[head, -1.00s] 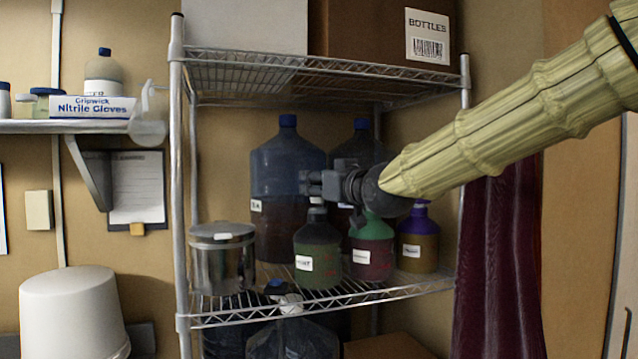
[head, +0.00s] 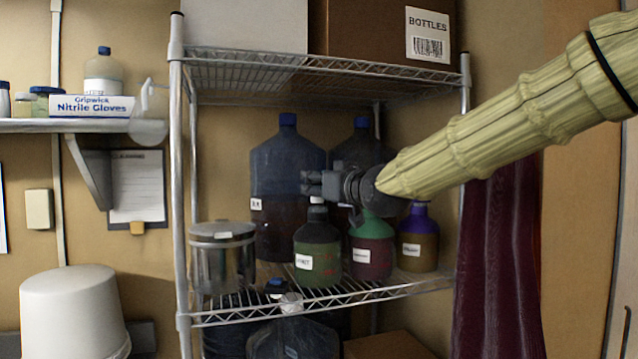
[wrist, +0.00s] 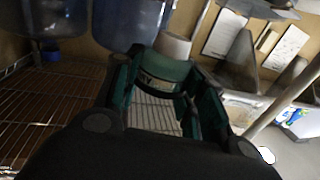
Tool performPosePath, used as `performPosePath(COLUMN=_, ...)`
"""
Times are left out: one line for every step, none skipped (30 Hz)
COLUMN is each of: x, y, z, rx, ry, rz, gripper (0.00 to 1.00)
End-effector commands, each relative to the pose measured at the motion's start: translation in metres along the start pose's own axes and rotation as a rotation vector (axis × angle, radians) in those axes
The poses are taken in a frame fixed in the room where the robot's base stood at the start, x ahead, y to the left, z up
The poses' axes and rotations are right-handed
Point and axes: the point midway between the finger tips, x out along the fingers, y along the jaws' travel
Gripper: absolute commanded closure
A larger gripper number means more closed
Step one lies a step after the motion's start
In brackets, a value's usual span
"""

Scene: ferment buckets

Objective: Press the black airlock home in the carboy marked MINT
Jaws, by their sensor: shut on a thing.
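The MINT carboy (head: 317,262) stands on the middle wire shelf in the head view, with a green body, a dark shoulder and a white label. My gripper (head: 311,184) is directly above its neck, with its fingers pointing left.
A green-topped carboy (head: 371,250) and a purple-topped carboy (head: 418,240) stand to the right. A steel pot (head: 222,258) is to the left. Large blue carboys (head: 287,170) stand behind. A dark red curtain (head: 497,260) hangs at right.

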Motion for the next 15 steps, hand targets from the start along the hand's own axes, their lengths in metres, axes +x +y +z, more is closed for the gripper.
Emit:
performPosePath(x=0.0012, y=0.0007, z=0.0001, rx=0.000, ry=0.000, rz=0.000, gripper=0.87)
performPosePath(x=0.0018, y=0.0011, z=0.0003, rx=0.000, ry=0.000, rz=0.000, gripper=0.87)
performPosePath(x=0.0026, y=0.0015, z=0.0005, rx=0.000, ry=0.000, rz=0.000, gripper=0.87)
performPosePath(x=0.0031, y=0.0018, z=0.0007, rx=0.000, ry=0.000, rz=0.000, gripper=0.87)
performPosePath(x=0.0037, y=0.0021, z=0.0009, rx=0.000, ry=0.000, rz=0.000, gripper=0.87)
performPosePath(x=0.0045, y=0.0026, z=0.0011, rx=0.000, ry=0.000, rz=0.000, gripper=0.87)
performPosePath(x=0.0050, y=0.0028, z=0.0013, rx=0.000, ry=0.000, rz=0.000, gripper=0.87)
performPosePath(x=0.0056, y=0.0032, z=0.0014, rx=0.000, ry=0.000, rz=0.000, gripper=0.87)
performPosePath(x=0.0063, y=0.0036, z=0.0015, rx=0.000, ry=0.000, rz=0.000, gripper=0.87)
performPosePath(x=0.0069, y=0.0038, z=0.0016, rx=0.000, ry=0.000, rz=0.000, gripper=0.87)
performPosePath(x=0.0074, y=0.0041, z=0.0017, rx=0.000, ry=0.000, rz=0.000, gripper=0.87)
performPosePath(x=0.0081, y=0.0046, z=0.0019, rx=0.000, ry=0.000, rz=0.000, gripper=0.87)
performPosePath(x=0.0087, y=0.0049, z=0.0019, rx=0.000, ry=0.000, rz=0.000, gripper=0.87)
performPosePath(x=0.0092, y=0.0052, z=0.0021, rx=0.000, ry=0.000, rz=0.000, gripper=0.87)
performPosePath(x=0.0100, y=0.0056, z=0.0022, rx=0.000, ry=0.000, rz=0.000, gripper=0.87)
